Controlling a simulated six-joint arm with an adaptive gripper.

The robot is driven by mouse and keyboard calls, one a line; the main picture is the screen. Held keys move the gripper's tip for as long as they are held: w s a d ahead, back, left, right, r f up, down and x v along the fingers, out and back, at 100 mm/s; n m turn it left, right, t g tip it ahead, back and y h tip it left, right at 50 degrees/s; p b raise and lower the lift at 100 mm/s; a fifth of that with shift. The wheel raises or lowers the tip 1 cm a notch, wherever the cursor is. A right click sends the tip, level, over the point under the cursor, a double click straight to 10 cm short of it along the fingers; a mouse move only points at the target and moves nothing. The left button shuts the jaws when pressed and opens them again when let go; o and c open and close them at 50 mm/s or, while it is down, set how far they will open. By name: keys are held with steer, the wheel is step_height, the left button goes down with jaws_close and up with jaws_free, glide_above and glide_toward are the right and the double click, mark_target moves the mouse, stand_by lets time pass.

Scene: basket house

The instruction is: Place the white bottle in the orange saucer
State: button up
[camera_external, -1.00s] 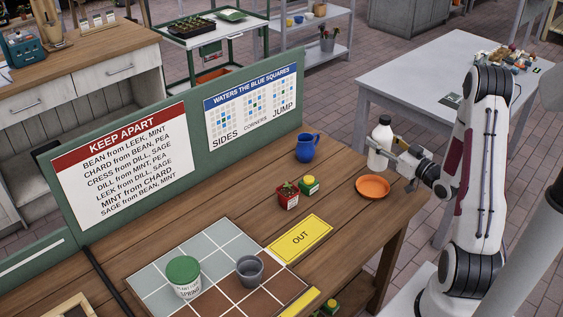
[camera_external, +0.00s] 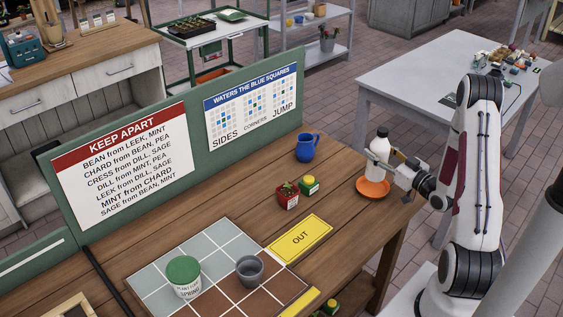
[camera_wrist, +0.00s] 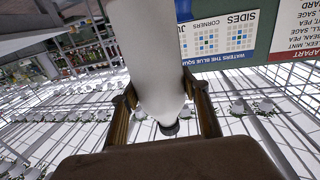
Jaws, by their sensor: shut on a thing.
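The white bottle (camera_external: 379,154) with a dark cap is upright at the right end of the wooden table. My gripper (camera_external: 391,166) is shut on it from the right side. In the wrist view the bottle (camera_wrist: 146,50) is between the two fingers of my gripper (camera_wrist: 163,112). The orange saucer (camera_external: 372,188) lies on the table directly below the bottle in the external view. The bottle's lower end overlaps the saucer; I cannot tell whether it touches it.
A blue jug (camera_external: 307,148), a red pot with a plant (camera_external: 288,195) and a small green-lidded yellow pot (camera_external: 308,186) stand to the left. A yellow OUT card (camera_external: 299,236) lies nearer. The table's right edge is close to the saucer.

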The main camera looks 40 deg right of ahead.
steer(key=shift+f, duration=0.6)
steer(key=shift+f, duration=2.1)
steer(key=shift+f, duration=0.1)
steer(key=o, duration=1.6)
steer(key=shift+c, duration=0.2)
steer(key=shift+s, duration=0.15)
steer(key=s+a, duration=0.2)
steer(key=s, duration=0.9)
steer(key=shift+s, duration=0.3)
